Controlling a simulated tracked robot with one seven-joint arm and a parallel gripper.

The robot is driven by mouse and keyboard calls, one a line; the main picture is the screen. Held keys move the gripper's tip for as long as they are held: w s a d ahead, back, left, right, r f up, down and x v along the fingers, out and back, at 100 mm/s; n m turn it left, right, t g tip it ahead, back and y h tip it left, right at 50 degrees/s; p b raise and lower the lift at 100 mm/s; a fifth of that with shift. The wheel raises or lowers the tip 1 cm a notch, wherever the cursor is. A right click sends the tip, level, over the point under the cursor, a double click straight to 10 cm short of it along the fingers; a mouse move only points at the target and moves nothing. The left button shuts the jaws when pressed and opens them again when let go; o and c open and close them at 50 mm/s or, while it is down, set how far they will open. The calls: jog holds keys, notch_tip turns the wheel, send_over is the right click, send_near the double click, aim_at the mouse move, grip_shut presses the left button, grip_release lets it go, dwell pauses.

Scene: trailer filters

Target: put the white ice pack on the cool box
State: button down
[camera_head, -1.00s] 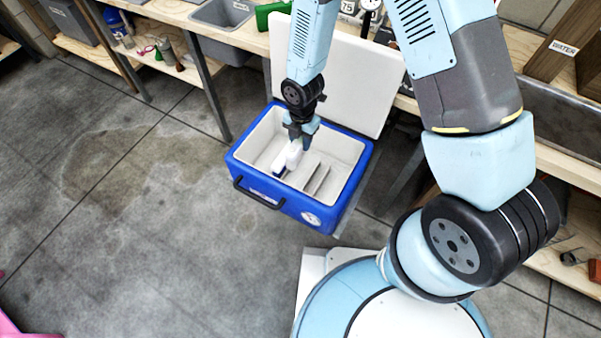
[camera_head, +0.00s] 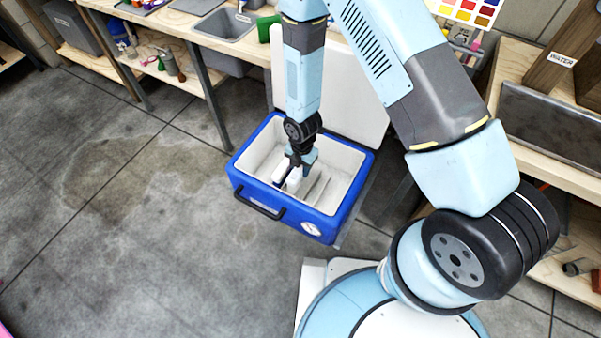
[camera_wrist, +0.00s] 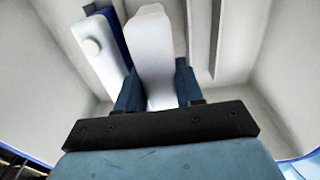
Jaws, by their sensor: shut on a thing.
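The cool box (camera_head: 300,213) is blue with a white inside and stands on the floor with its white lid (camera_head: 340,95) open. My gripper (camera_head: 300,162) reaches down into it and is shut on the white ice pack (camera_head: 294,179). In the wrist view the white ice pack (camera_wrist: 152,45) stands out between my two blue fingers (camera_wrist: 156,85), inside the box walls. Whether its lower end touches the box floor is hard to tell. A white-and-blue pack (camera_wrist: 95,45) lies close beside it on the left, inside the box.
Thin dividers (camera_head: 318,188) stand in the box to the right of my gripper. A wooden bench (camera_head: 225,45) with grey bins runs behind the box. A black handle (camera_head: 258,204) sticks out at the front. The concrete floor (camera_head: 130,240) at left is clear.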

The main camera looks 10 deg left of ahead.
jog(key=shift+f, duration=1.75)
jog(key=shift+f, duration=0.1)
jog(key=c, duration=0.7)
grip_release()
jog(key=r, duration=1.2)
jog(key=shift+w+d+r, duration=0.15)
jog(key=shift+w, duration=0.1)
